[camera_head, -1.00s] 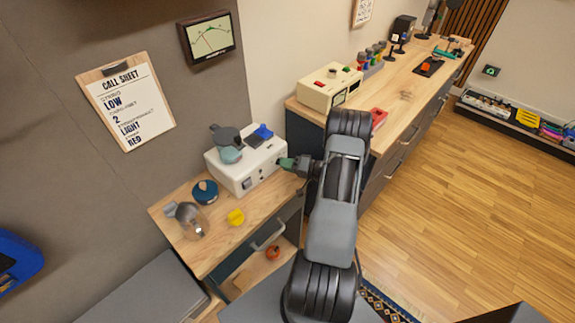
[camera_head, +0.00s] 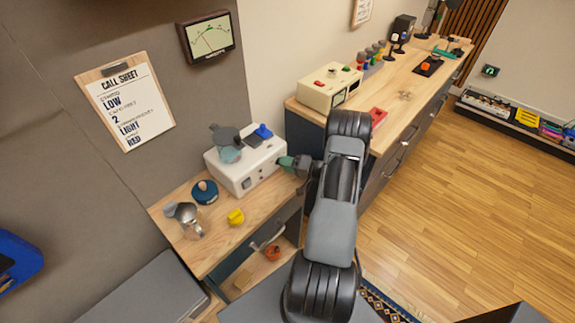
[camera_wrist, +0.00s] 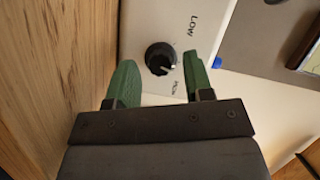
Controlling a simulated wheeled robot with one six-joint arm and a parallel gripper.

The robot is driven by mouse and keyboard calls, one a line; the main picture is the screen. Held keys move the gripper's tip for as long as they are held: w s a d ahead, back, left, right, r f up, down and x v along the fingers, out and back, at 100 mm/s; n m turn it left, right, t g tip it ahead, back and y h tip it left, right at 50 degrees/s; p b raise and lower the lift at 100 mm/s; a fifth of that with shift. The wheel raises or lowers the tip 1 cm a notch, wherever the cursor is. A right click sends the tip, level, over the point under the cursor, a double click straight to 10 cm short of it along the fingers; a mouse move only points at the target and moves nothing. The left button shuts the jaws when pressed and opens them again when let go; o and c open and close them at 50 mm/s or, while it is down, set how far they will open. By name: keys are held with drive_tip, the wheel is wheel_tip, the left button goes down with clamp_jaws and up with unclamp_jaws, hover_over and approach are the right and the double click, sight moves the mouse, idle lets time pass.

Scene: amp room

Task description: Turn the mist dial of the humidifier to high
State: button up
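The humidifier is a white box (camera_head: 243,178) on the small wooden cabinet, beside the wall. In the wrist view, its black round dial (camera_wrist: 160,58) sits on the white face, with a short white pointer mark toward the right and slightly down. "LOW" is printed above right of the dial, and a second label, hard to read, lies below right. My gripper (camera_wrist: 159,62) is open, its two green fingers on either side of the dial with gaps showing. I cannot tell how far the fingertips are from the face. In the head view, my gripper (camera_head: 287,162) is at the box's right end; the dial is hidden there.
A blue round item (camera_head: 205,192), a metal jug (camera_head: 188,218) and a yellow object (camera_head: 236,217) stand on the cabinet top (camera_head: 215,240). A long counter (camera_head: 400,88) with a cream device (camera_head: 329,87) is beyond my arm. A clipboard (camera_head: 125,105) hangs on the wall.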

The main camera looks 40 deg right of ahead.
drive_tip(key=shift+o, duration=0.2)
drive_tip(key=b+v, duration=0.2)
drive_tip(key=v, duration=1.1)
drive_tip(key=shift+s+b, duration=0.4)
drive_tip(key=shift+d+r, duration=0.1)
drive_tip(key=shift+d, duration=0.05)
